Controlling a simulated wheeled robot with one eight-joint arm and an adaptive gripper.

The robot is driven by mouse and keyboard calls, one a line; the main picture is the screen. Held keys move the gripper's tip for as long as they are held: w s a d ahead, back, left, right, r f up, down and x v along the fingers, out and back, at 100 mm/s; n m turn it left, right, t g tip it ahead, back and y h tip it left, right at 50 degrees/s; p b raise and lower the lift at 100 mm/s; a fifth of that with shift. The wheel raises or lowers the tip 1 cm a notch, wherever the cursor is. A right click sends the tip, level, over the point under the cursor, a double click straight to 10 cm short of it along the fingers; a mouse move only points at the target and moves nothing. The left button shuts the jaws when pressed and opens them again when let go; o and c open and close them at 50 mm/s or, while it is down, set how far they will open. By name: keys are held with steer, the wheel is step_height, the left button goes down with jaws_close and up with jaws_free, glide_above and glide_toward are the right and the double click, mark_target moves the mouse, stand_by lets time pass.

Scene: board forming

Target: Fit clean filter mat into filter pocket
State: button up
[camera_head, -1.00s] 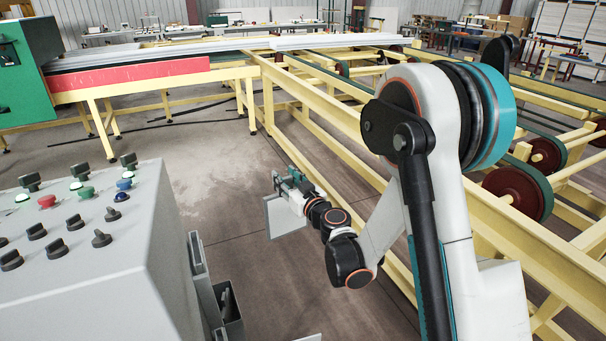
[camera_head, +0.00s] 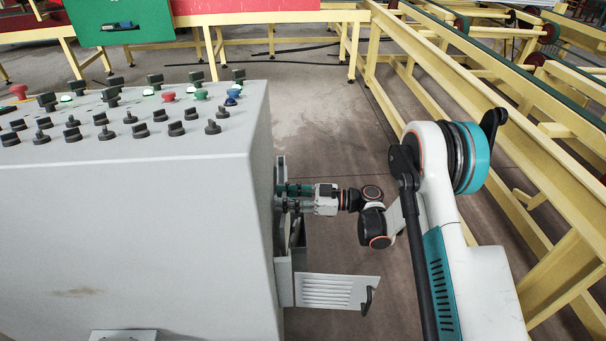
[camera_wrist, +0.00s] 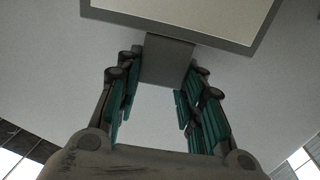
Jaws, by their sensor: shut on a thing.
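My gripper (camera_head: 285,196) is at the right side wall of the grey cabinet, its arm reaching in from the right. In the wrist view my gripper (camera_wrist: 157,95) is shut on the grey tab of the filter mat, between its green-padded fingers. The mat (camera_wrist: 195,12) shows there as a pale panel with a dark frame, cut off by the top edge. In the head view I cannot make out the mat clearly. A narrow grey housing (camera_head: 285,278), apparently the filter pocket, is on the cabinet side below my gripper. Its inside is hidden, so I cannot tell whether the mat touches it.
The cabinet (camera_head: 130,220) carries knobs and coloured buttons on top and fills the left. A louvred grey flap (camera_head: 325,291) with a dark handle (camera_head: 367,300) sticks out right below my gripper. Yellow conveyor frames (camera_head: 500,130) stand right. Open floor (camera_head: 330,110) lies between.

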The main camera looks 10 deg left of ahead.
mark_target(284, 214)
steer(key=shift+s+a+f+n+g+h, duration=0.15)
steer(key=shift+s+f+n+g, duration=0.3)
steer(key=shift+s+g, duration=0.2)
steer(key=shift+s+a+f+n+g+h, duration=0.15)
steer(key=shift+s+f+n+g, duration=0.2)
steer(key=shift+s+f+g, duration=0.25)
steer(key=shift+d+b, duration=0.15)
steer(key=shift+b, duration=0.35)
step_height(284, 214, down, 2)
steer(key=shift+f+b, duration=0.1)
steer(key=shift+b, duration=0.35)
steer(key=shift+f, duration=4.05)
steer(key=shift+w, duration=0.1)
stand_by(1.5)
